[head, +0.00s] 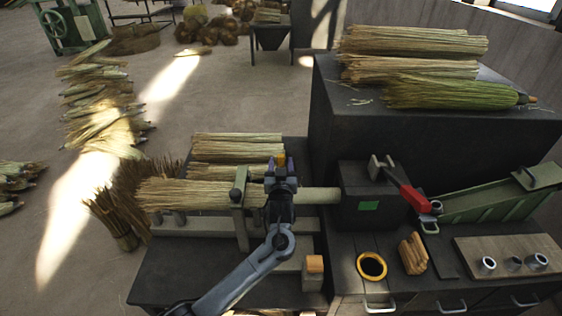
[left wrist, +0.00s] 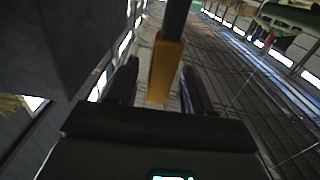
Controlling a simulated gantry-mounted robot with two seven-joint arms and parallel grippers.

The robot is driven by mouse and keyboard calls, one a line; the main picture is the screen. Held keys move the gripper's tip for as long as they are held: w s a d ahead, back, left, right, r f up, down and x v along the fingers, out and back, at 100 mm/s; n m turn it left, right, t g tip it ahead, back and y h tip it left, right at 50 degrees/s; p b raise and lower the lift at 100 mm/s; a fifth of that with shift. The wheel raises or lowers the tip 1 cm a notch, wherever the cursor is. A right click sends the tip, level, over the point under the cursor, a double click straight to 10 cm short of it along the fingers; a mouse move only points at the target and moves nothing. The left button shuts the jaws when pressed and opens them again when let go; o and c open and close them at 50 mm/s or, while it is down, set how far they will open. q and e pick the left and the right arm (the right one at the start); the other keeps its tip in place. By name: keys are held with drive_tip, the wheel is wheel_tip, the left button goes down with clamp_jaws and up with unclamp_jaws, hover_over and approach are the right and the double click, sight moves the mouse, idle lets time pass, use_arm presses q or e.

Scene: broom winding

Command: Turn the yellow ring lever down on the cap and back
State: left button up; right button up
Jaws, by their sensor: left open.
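A yellow sleeve (head: 281,159) shows at the tips of my left gripper (head: 281,172) in the head view. In the left wrist view the yellow sleeve (left wrist: 165,68) sits on a dark rod (left wrist: 177,18), between the two spread fingers (left wrist: 160,88), with a gap on either side. My left gripper is open and holds nothing. Its body hides what lies below the sleeve, and I cannot make out the cap. A separate yellow ring (head: 371,266) lies flat on the bench at the right. My right gripper is not in view.
A straw broom bundle (head: 185,194) lies across the bench beside my gripper, its pale handle (head: 318,196) reaching a dark block (head: 366,206). A red lever (head: 414,198) stands by that block. A tall dark stand (head: 400,140) with straw bundles (head: 415,55) rises behind.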

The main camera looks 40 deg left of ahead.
use_arm(q)
drive_tip(key=shift+x, duration=1.3)
clamp_jaws()
